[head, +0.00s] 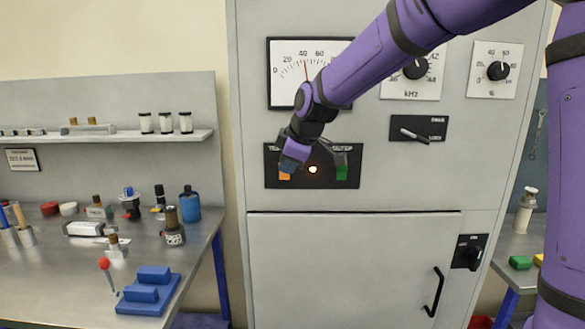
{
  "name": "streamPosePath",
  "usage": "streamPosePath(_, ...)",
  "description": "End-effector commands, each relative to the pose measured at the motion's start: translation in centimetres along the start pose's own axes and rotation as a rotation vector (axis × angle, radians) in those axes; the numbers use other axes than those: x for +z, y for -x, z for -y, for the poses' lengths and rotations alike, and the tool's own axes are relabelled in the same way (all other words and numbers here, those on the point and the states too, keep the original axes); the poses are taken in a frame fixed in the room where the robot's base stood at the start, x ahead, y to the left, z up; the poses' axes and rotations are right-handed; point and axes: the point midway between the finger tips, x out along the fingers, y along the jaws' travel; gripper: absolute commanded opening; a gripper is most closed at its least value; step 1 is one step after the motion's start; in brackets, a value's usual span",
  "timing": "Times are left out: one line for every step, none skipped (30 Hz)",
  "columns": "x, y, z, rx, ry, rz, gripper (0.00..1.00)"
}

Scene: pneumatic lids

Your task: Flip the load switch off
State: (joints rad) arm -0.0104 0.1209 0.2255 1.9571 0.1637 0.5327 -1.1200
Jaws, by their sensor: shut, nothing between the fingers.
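A grey cabinet (400,190) fills the middle of the head view. On its front is a black panel (325,180) with a glowing lamp (313,169), an orange part at its left and a green part (342,173) at its right. My gripper (290,161) is shut and empty, in front of the left end of this panel, close to the orange part (285,177). I cannot tell whether they touch. It hides part of the panel and its label. A second black plate (432,122) at the right carries a lever lying nearly flat (414,134). No label clearly reads as load.
Above are a dial gauge (285,65), its needle near 40, and two knobs (416,68) (498,70). Below is a door with a black handle (435,292) and a rotary switch (470,252). A cluttered bench (210,225) stands at left. My arm crosses the upper right.

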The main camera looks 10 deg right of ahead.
Motion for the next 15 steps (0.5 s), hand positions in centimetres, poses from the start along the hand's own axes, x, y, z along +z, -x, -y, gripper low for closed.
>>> streamPosePath(-0.1, 0.8, 0.0, 0.003, 0.001, -0.001, 0.0)
streamPosePath(-0.1, 1.3, -0.1, 0.003, 0.0, -0.001, 0.0)
streamPosePath(-0.1, 1.9, -0.1, 0.003, -0.001, -0.001, 0.0)
streamPosePath(-0.1, 2.5, 0.0, 0.003, -0.001, -0.001, 0.0)
streamPosePath(0.0, 3.0, 0.0, 0.003, 0.0, 0.0, 0.0)
streamPosePath(0.0, 3.6, 0.0, 0.003, 0.0, -0.001, 0.0)
streamPosePath(0.0, 4.2, 0.0, 0.002, 0.001, 0.0, 0.0)
streamPosePath(-0.1, 4.7, 0.0, 0.003, 0.001, 0.0, 0.0)
streamPosePath(-0.1, 5.4, 0.0, 0.003, 0.001, 0.0, 0.0)
streamPosePath(-0.1, 6.0, 0.0, 0.002, 0.001, 0.0, 0.0)
streamPosePath(-0.1, 6.5, 0.0, 0.003, 0.001, -0.001, 0.0)
streamPosePath(-0.1, 7.1, 0.0, 0.001, 0.001, 0.0, 0.0)
streamPosePath(-0.1, 7.6, 0.0, 0.001, 0.0, 0.0, 0.0)
streamPosePath(-0.1, 8.0, 0.0, 0.001, 0.0, -0.001, 0.0)
streamPosePath(-0.1, 8.5, 0.0, 0.001, 0.0, 0.0, 0.0)
